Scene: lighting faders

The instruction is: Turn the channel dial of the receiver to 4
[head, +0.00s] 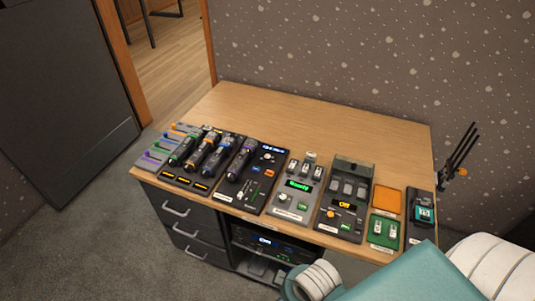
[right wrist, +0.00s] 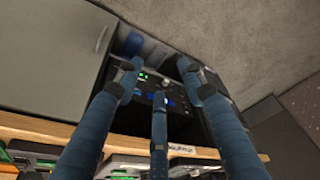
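A black unit with a blue display (head: 266,241), which looks like the receiver, sits in the open shelf under the desktop in the head view. In the right wrist view the black unit (right wrist: 180,104) shows upside down, with green lights, blue displays and a small pale knob (right wrist: 166,84) that may be the channel dial. Its number cannot be read. My right gripper (right wrist: 156,76) is open, its three blue fingers spread in front of the unit with nothing between them. In the head view my teal and white arm hides that gripper. My left gripper is not in view.
The wooden desktop (head: 330,124) carries several wireless microphones, a dark panel (head: 262,180), and grey units with green (head: 298,185) and orange displays. Drawers (head: 186,229) stand left of the shelf. The desktop edge (right wrist: 75,135) lies close to my right fingers. The desktop's rear is clear.

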